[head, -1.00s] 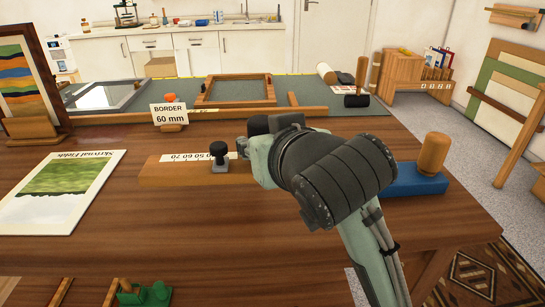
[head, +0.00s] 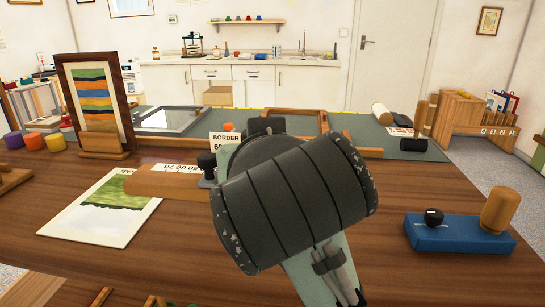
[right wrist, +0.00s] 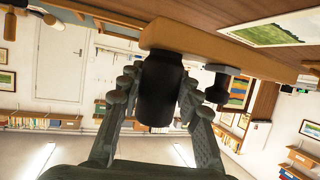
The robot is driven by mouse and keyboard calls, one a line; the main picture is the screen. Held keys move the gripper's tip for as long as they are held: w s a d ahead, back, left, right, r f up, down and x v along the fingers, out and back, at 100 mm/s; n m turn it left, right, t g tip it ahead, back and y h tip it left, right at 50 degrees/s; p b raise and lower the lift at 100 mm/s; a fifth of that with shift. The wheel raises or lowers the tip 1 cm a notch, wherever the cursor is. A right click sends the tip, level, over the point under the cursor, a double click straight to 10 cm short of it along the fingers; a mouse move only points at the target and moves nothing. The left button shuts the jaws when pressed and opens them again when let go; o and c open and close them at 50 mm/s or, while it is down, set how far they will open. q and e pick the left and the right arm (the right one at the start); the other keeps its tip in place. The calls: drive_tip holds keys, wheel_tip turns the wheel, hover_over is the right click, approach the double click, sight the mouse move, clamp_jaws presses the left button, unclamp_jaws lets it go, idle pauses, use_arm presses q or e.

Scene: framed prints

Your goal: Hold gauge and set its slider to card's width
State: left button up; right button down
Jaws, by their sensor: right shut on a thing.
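The gauge is a wooden bar (head: 165,183) with a printed scale (head: 178,168) and a black slider knob (head: 207,166). My right gripper (right wrist: 160,88) is shut on the gauge's dark cylindrical handle (right wrist: 161,95) in the right wrist view, a finger on each side. The slider knob shows beside it there (right wrist: 218,88), apart from the fingers. In the head view my right arm hides the handle and the bar's right part. A white card (head: 223,141) reading "BORDER 60" stands behind the gauge, partly hidden by my arm. My left gripper is out of view.
A landscape print (head: 105,210) lies left of the gauge, its upper right part overlapped in view by the bar. A blue block (head: 455,236) with a wooden handle and black knob sits at right. A framed striped print (head: 92,100) stands back left.

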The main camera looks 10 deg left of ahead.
drive_tip(key=shift+w+d, duration=2.65)
drive_tip(key=shift+d, duration=2.55)
drive_tip(key=shift+f+b, duration=2.6)
drive_tip(key=shift+f, duration=2.3)
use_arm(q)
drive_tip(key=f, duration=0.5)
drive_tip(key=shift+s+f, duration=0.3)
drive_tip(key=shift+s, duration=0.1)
use_arm(e)
drive_tip(key=shift+f, duration=0.1)
